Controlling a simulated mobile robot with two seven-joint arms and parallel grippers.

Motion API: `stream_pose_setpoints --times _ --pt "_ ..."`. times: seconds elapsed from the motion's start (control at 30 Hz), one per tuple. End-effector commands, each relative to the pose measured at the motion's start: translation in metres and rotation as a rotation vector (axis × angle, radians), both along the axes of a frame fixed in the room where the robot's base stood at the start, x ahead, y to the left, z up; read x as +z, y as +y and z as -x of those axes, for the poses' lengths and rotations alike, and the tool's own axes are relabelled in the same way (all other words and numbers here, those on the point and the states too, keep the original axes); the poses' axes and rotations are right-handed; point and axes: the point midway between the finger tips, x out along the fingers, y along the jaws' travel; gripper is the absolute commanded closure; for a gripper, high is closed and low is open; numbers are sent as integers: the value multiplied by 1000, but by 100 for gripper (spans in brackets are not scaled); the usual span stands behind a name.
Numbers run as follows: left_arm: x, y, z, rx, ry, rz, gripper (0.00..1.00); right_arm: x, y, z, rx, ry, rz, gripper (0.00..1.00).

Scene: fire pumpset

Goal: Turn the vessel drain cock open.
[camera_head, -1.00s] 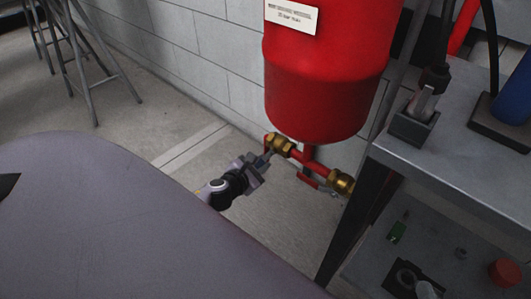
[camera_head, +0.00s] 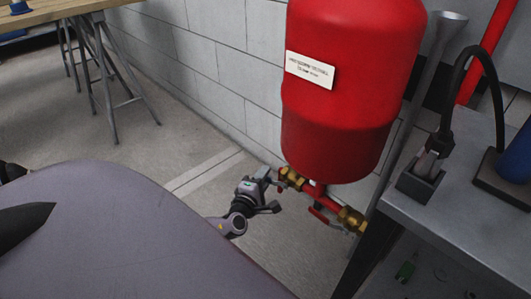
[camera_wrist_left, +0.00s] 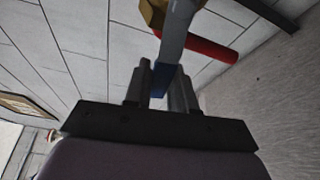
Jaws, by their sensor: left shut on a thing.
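The red vessel (camera_head: 352,90) with a white label stands in front of the block wall. Under it runs red pipework with a brass cock (camera_head: 291,178) on the left. My left gripper (camera_head: 270,190) is beside this cock, turned sideways. In the left wrist view, its two fingers (camera_wrist_left: 160,92) are shut on a flat grey lever (camera_wrist_left: 175,38) with a blue end. The lever leads up to a brass body (camera_wrist_left: 153,12) beside a red pipe (camera_wrist_left: 211,49). In the head view the lever is too small to make out clearly. My right gripper is not in view.
A second brass fitting (camera_head: 352,219) and a red handle (camera_head: 320,214) sit on the pipework to the right. A grey metal bench (camera_head: 460,215) stands close on the right. A wooden table (camera_head: 60,18) is at the back left. The floor left of the vessel is clear.

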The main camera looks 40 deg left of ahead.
Motion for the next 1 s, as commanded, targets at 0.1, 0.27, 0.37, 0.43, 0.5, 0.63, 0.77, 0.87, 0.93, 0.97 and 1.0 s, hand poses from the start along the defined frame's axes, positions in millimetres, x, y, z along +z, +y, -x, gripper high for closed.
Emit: stream_pose_setpoints --times 0.1,0.27,0.37,0.43,0.5,0.63,0.77,0.87,0.93,0.97,1.0 --pt "7 1 0 2 -7 -72 100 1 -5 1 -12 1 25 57" --pt "11 2 0 2 -13 -139 100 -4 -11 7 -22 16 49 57" --pt "13 2 0 3 -14 -164 100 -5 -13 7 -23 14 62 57" --pt "14 2 0 3 -15 -177 100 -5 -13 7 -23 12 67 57" --pt "14 2 0 3 -16 -186 100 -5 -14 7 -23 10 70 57" --pt "15 2 0 2 -17 -194 100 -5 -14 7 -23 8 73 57" --pt "15 2 0 2 -17 -195 100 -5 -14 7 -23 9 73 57" --pt "15 2 0 2 -17 -196 100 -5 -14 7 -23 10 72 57" --pt "15 2 0 2 -17 -196 100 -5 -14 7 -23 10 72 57" --pt "15 2 0 2 -17 -195 66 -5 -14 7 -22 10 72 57" --pt "15 2 0 2 -17 -195 54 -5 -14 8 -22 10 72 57"
